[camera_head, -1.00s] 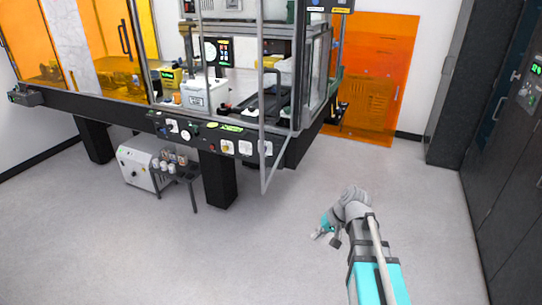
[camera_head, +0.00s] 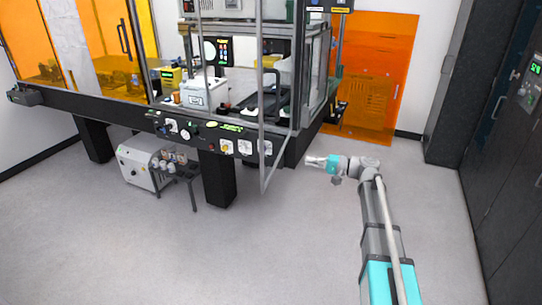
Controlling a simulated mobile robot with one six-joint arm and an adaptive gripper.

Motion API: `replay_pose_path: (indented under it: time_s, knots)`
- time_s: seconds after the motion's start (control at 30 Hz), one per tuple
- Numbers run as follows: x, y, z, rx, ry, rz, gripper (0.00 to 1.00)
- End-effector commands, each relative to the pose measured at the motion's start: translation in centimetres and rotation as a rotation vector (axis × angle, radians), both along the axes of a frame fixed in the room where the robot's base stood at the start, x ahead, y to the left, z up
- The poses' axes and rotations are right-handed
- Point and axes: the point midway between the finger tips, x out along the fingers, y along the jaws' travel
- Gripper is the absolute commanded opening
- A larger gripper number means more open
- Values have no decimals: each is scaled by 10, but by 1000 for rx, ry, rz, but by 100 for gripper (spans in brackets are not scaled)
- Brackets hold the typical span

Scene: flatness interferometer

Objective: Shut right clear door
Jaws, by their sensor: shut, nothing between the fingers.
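The right clear door (camera_head: 261,110) of the bench enclosure stands open, swung out toward me. It is a see-through panel in a thin grey frame, and its lower corner hangs below the bench's front edge. Its hinge side seems to be at the enclosure's right front corner. My gripper (camera_head: 308,160) is shut and empty. It points left, to the right of the door's lower part and apart from it in the picture. The exact depth between them is hard to tell.
The enclosure's black front rail (camera_head: 100,115) carries knobs and buttons. Orange panels (camera_head: 110,40) close its left side. Another orange panel (camera_head: 372,100) stands at the back right. A white box unit (camera_head: 140,165) and a small stand are under the bench. The floor in front is clear.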

Motion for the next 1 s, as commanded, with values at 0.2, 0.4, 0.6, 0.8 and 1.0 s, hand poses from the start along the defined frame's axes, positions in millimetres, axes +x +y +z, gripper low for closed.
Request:
replay_pose_path:
  time_s: [0.2, 0.4, 0.6, 0.8, 1.0]
  knots:
    - [0, 0, 1, 5, -1, 0, 0]
    - [0, 1, 1, 4, -1, 1, 0]
    - [2, 11, 1, 3, -1, 3, 0]
    - [6, 30, 1, 3, -1, 3, 0]
    - [12, 59, 1, 3, -1, 5, 0]
